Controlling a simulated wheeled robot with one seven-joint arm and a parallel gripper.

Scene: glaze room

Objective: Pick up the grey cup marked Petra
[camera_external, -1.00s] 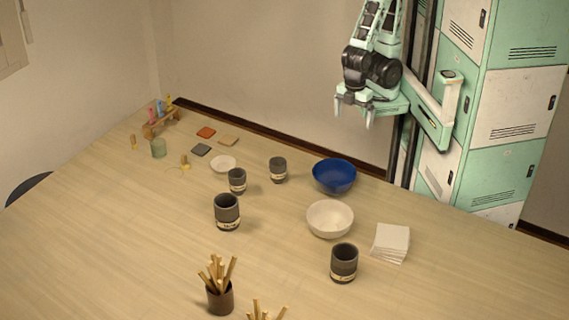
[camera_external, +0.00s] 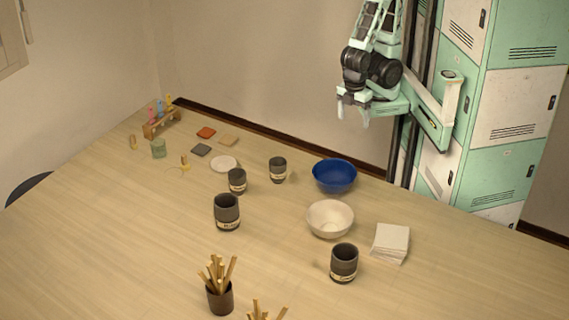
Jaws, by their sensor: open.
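Several dark grey cups with pale name bands stand upright on the wooden table. A large grey cup (camera_external: 227,211) is left of centre, and a smaller grey cup (camera_external: 237,180) is just behind it. Another small grey cup (camera_external: 278,169) stands to the right of that one. A large grey cup (camera_external: 344,262) stands at the front right. The band lettering is too small to read, so I cannot tell which is marked Petra. My gripper (camera_external: 352,106) is open and empty, raised above the table's far side, behind the bowls and apart from every cup.
A blue bowl (camera_external: 334,176) and a white bowl (camera_external: 330,219) stand right of centre, near a stack of white tiles (camera_external: 391,242). A brown pot of sticks (camera_external: 219,296) is in front. A small white dish (camera_external: 223,164) lies behind the cups. The left front table is clear.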

